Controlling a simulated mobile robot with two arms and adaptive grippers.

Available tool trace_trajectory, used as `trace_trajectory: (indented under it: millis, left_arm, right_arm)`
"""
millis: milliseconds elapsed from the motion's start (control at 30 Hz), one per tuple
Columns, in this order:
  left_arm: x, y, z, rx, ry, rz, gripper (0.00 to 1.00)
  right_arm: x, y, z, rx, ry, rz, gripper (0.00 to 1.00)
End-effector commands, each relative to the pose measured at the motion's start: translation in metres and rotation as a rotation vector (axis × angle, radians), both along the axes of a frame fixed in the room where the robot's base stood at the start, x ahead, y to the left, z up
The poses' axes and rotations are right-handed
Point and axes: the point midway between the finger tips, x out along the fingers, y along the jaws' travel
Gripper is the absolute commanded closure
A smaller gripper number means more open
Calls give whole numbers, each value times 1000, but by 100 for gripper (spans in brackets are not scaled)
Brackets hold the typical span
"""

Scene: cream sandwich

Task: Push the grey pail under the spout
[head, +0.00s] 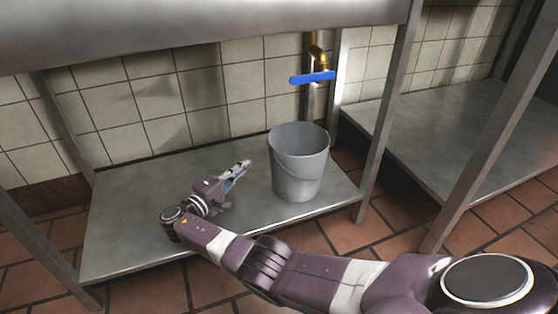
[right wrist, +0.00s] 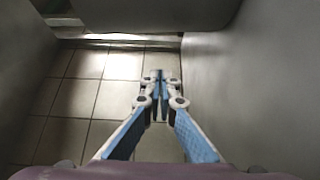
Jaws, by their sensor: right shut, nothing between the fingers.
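The grey pail (head: 298,170) stands upright on the lower metal shelf in the head view. The brass spout (head: 316,54) with its blue lever (head: 312,78) is on the back wall, above and slightly right of the pail in the picture. My right gripper (head: 244,165) is low over the shelf, left of the pail, with a small gap between them in the picture. It is shut and empty. Its closed fingers (right wrist: 160,78) also show in the right wrist view, pointing at the tiled wall. My left gripper is not in view.
The lower shelf (head: 130,215) is bare left of the pail. A table leg (head: 385,115) stands right of the pail, and the upper counter (head: 180,25) hangs above. A second low shelf (head: 440,135) is at the right. Grey surfaces flank the fingers in the wrist view.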

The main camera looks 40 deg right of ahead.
Motion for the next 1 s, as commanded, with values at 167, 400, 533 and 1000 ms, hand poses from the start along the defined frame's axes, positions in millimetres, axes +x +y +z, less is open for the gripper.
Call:
trace_trajectory:
  millis: [167,400,533,1000]
  left_arm:
    - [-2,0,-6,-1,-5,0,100]
    - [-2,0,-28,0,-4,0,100]
    - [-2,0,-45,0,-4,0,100]
    - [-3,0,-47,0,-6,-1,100]
  right_arm:
    - [3,-11,-1,-8,-3,-9,100]
    - [18,-54,-5,-7,-4,-10,100]
    - [29,-81,-6,-6,-3,-11,100]
    - [7,-95,-2,-5,-1,-7,100]
